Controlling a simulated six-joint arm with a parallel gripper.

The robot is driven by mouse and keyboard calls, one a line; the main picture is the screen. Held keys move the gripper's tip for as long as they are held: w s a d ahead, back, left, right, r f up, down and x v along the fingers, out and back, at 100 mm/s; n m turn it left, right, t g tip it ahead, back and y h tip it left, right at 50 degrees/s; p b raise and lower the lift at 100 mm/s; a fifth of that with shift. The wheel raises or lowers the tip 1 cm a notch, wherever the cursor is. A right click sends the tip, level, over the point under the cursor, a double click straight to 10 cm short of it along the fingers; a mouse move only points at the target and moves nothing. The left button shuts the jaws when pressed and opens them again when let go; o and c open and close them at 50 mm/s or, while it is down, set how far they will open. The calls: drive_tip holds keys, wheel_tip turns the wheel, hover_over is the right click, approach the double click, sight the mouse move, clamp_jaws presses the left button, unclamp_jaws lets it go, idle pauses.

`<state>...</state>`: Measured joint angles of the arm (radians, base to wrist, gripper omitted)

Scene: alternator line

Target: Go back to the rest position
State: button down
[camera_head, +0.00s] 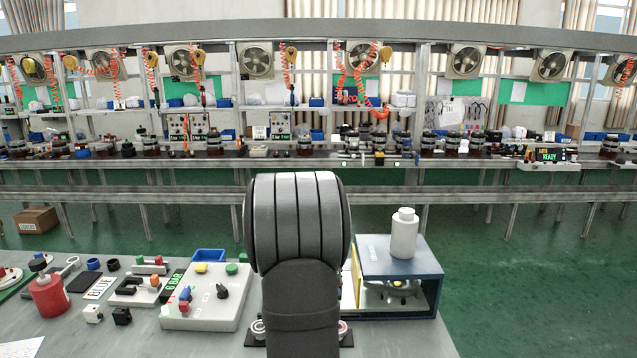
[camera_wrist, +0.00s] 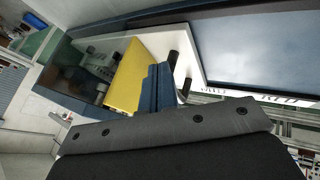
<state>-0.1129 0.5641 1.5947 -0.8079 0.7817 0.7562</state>
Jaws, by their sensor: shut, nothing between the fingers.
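My arm stands upright in the middle of the head view and hides my gripper there. In the wrist view the dark gripper body fills the bottom, and my gripper (camera_wrist: 160,86) shows as narrow blue fingers, shut and empty. The fingers appear in front of a yellow panel (camera_wrist: 130,78) and close to a dark round post (camera_wrist: 174,64); I cannot tell whether they touch. The blue box (camera_head: 401,259) stands right of my arm, open at the front, with a round metal part (camera_head: 393,288) inside.
A white bottle (camera_head: 404,234) stands on the box. Left of my arm are a control box (camera_head: 206,297) with coloured buttons, a blue bin (camera_head: 208,255), a red container (camera_head: 49,293) and several small parts. A long bench (camera_head: 200,160) crosses the back, beyond open green floor.

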drive_tip(key=v, duration=0.9)
drive_tip(key=x, duration=0.9)
drive_tip(key=shift+f, duration=0.1)
drive_tip(key=d, duration=0.4)
drive_tip(key=shift+w+d+f, duration=0.1)
drive_tip(key=shift+d+f, duration=0.1)
drive_tip(key=a, duration=2.6)
drive_tip(key=shift+a, duration=0.35)
drive_tip(key=v, duration=0.9)
drive_tip(key=shift+d+r, duration=0.15)
